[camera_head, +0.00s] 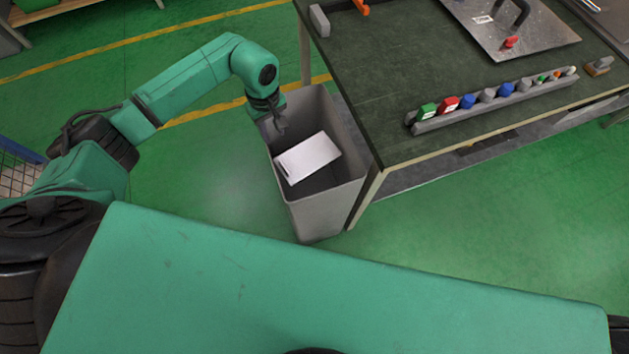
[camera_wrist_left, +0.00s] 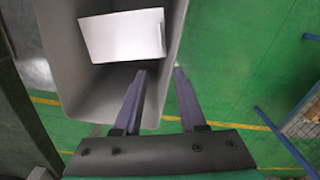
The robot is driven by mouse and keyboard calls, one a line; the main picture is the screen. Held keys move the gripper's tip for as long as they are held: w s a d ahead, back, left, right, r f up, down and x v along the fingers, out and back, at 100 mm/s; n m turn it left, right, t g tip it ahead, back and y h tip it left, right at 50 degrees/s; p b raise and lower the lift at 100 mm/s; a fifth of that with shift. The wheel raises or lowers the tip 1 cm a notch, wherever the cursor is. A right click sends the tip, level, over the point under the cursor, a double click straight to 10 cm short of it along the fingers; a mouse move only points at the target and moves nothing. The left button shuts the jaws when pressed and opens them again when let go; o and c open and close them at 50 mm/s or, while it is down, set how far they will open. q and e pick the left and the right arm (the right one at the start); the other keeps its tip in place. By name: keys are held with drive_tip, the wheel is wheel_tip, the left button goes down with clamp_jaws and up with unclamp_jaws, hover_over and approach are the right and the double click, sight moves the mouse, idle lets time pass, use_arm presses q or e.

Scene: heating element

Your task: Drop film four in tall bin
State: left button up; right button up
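A white rectangular film (camera_head: 308,157) with a dark strip along one short edge is inside the tall grey bin (camera_head: 325,208), tilted; how deep it sits is hard to tell. The film (camera_wrist_left: 122,36) and the bin (camera_wrist_left: 66,70) also show in the left wrist view. My left gripper (camera_head: 280,128) is at the bin's left rear rim, beside the film and apart from it. In the left wrist view its two fingers (camera_wrist_left: 160,73) are spread with nothing between them, one over the bin's opening and one across its wall. My right gripper is out of view.
A dark-topped workbench (camera_head: 400,60) stands right beside the bin. It bears a grey rack (camera_head: 490,103) of coloured blocks and a metal plate (camera_head: 515,35). The green floor (camera_head: 220,180) left of the bin is clear.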

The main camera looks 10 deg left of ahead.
use_arm(q)
drive_tip(key=shift+w, duration=0.15)
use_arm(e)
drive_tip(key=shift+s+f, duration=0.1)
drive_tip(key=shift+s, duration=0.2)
use_arm(q)
wheel_tip(320, 180, up, 14)
drive_tip(key=b, duration=0.3)
drive_tip(key=shift+r, duration=0.2)
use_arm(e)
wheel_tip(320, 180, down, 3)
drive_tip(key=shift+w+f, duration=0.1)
